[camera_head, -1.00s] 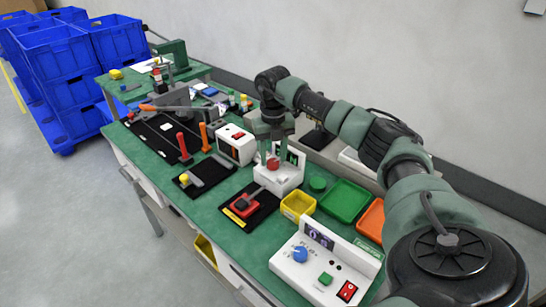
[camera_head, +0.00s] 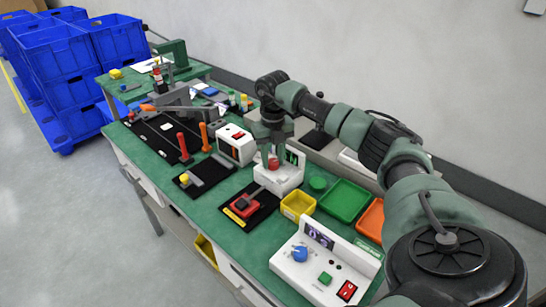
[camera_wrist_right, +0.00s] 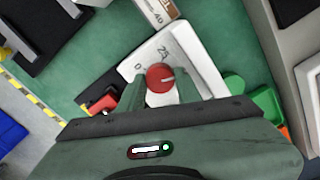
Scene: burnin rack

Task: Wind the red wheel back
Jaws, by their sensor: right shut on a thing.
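The red wheel (camera_head: 273,163) is a small round knob with a pale pointer line, on a white box (camera_head: 282,182) with a dial scale. In the right wrist view the red wheel (camera_wrist_right: 160,78) sits between my right gripper's fingers, its line pointing right, and the white box (camera_wrist_right: 200,72) shows printed marks around it. My right gripper (camera_head: 272,150) points down from above and is shut on the red wheel. Part of the box and wheel is hidden by the fingers in the head view. My left gripper is not in view.
A red switch on a black plate (camera_head: 265,214), a yellow bin (camera_head: 297,206) and a green tray (camera_head: 347,202) lie close by. A white panel with a blue knob (camera_head: 300,254) stands at the front. Red and orange levers (camera_head: 204,137) stand to the left.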

